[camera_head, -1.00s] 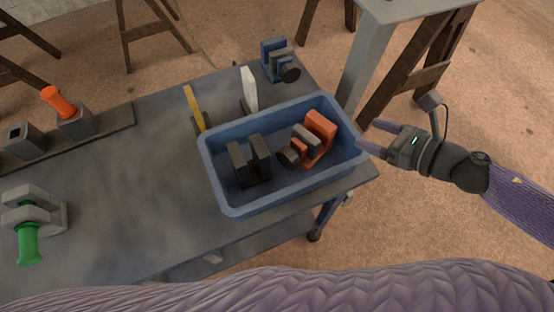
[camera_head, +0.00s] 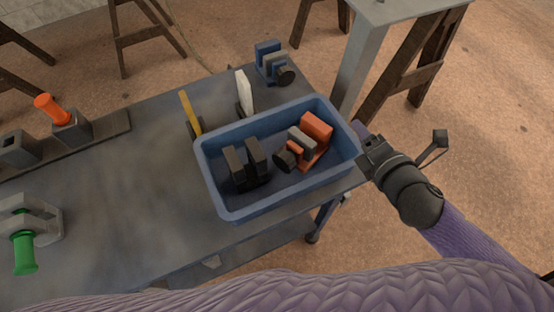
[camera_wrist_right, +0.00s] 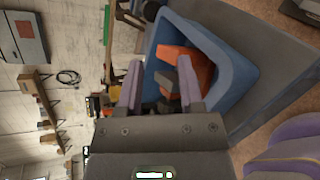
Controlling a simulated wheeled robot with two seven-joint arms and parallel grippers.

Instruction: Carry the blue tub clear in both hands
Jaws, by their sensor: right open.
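The blue tub (camera_head: 292,194) sits upright on the front right corner of the grey bench. It holds a black clamp-like block (camera_head: 246,166) and an orange and grey clamp (camera_head: 313,132). My right gripper (camera_head: 361,134) is at the tub's right end, its fingers partly hidden in the head view. In the right wrist view the open fingers (camera_wrist_right: 160,78) point at the tub (camera_wrist_right: 238,72), one on either side of its near wall. I cannot tell whether they touch it. The orange clamp shows beyond the right finger. My left gripper is not in view.
A blue clamp (camera_head: 272,64), a white piece (camera_head: 244,92) and a yellow piece (camera_head: 190,112) stand behind the tub. A green-handled grey fixture (camera_head: 28,232) and an orange-handled block (camera_head: 62,120) are at left. The bench (camera_head: 130,200) left of the tub is clear.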

